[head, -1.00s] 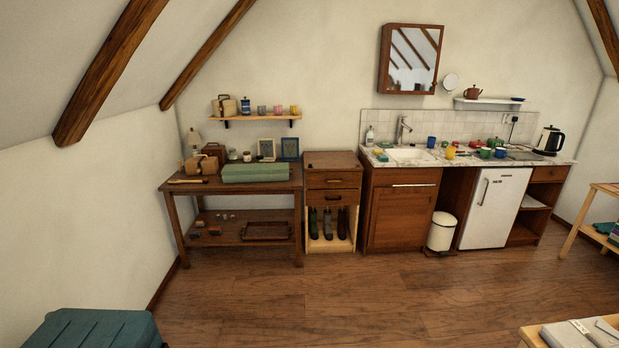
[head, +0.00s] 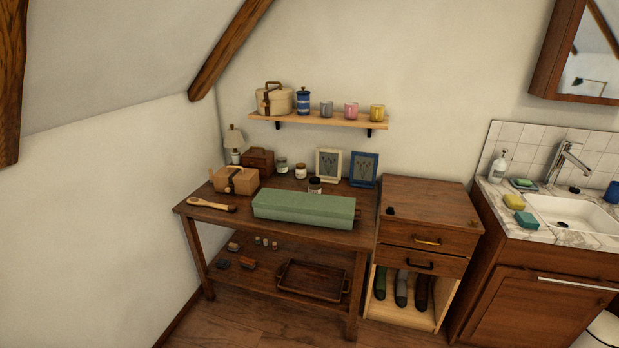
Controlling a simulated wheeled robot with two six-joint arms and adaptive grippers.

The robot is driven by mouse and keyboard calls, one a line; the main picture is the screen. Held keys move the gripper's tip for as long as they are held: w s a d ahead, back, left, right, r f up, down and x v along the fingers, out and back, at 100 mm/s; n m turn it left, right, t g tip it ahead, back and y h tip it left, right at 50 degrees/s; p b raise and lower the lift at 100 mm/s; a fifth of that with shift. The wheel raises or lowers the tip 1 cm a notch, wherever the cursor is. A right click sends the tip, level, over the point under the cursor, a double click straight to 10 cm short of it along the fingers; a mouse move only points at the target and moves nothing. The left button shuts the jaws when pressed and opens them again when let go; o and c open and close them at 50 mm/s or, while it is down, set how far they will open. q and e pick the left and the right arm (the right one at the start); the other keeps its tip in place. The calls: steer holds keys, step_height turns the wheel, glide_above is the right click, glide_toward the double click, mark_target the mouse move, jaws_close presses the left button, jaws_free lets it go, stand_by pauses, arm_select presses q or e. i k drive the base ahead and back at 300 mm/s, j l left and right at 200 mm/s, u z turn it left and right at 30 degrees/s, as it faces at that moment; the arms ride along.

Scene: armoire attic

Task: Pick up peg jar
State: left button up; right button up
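Several small jars are in view, and I cannot tell from their contents which one is the peg jar. On the wooden table (head: 195,208) stand a dark-lidded jar (head: 282,166) at the back, a second small jar (head: 300,171) to its right, and a third dark-lidded jar (head: 315,185) just behind the long green box (head: 303,209), which hides its lower part. A blue lidded canister (head: 303,101) stands on the wall shelf (head: 345,121). Neither of my grippers is in view.
A tan box (head: 236,181), a wooden brush (head: 211,205), a lamp and two picture frames (head: 328,164) also crowd the table. A drawer cabinet (head: 428,214) stands right of it, then the sink counter (head: 545,237). Some floor shows at the bottom.

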mark_target(312, 188)
steer(key=i+z, duration=0.2)
steer(key=i, duration=0.4)
steer(key=i+j+z, duration=0.2)
steer(key=i, duration=0.4)
steer(key=i+j+z, duration=0.2)
steer(key=i, duration=0.4)
steer(key=l, duration=0.1)
